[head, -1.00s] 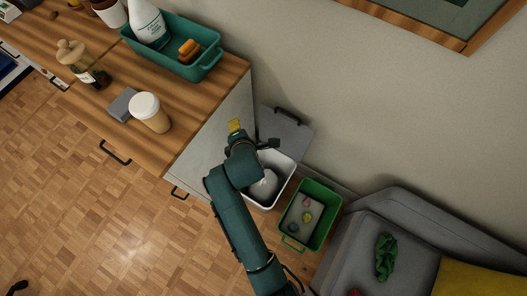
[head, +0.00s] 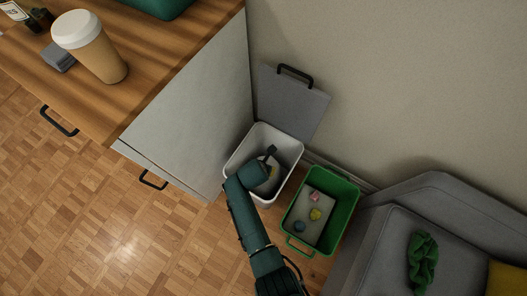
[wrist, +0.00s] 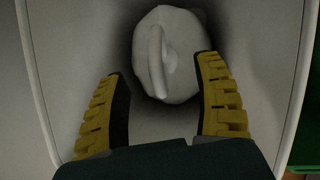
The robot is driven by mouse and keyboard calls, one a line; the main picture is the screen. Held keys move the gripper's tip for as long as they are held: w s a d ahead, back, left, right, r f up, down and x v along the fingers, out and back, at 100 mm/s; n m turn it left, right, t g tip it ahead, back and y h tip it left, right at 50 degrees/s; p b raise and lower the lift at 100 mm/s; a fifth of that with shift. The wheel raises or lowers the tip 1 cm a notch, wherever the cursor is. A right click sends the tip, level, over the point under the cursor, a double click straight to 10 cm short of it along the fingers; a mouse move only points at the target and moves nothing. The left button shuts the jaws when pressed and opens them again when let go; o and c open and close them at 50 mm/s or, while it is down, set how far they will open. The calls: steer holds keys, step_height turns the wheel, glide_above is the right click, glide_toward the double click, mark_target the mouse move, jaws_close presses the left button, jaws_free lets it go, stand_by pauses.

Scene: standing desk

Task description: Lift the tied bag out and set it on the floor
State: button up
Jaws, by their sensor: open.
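The white bin (head: 288,143) stands open beside the desk's side panel, and its rim also shows in the wrist view (wrist: 40,95). The pale tied bag (wrist: 178,75) sits inside it, with an upright loop or knot on top. In the head view the arm hides most of the bag. My gripper (wrist: 160,68) is open and points down into the bin. Its yellow-padded fingers lie left and right of the bag's near part, with the loop between their lines. I cannot tell whether they touch the bag. The gripper also shows in the head view (head: 272,172), partly hidden by my arm.
The grey lid (head: 293,108) stands open behind the bin against the wall. A green bin (head: 343,205) with small items stands close at its right. The desk (head: 170,40) bears a paper cup (head: 95,50). A grey sofa (head: 385,250) is at right. Parquet floor (head: 90,220) is clear at left.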

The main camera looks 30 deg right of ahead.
steer(key=b+x, duration=0.5)
steer(key=shift+s+f, duration=0.3)
steer(key=shift+f, duration=0.05)
steer(key=shift+w+d+f, duration=0.1)
steer(key=shift+f, duration=0.05)
steer(key=shift+r, duration=0.2)
jaws_close()
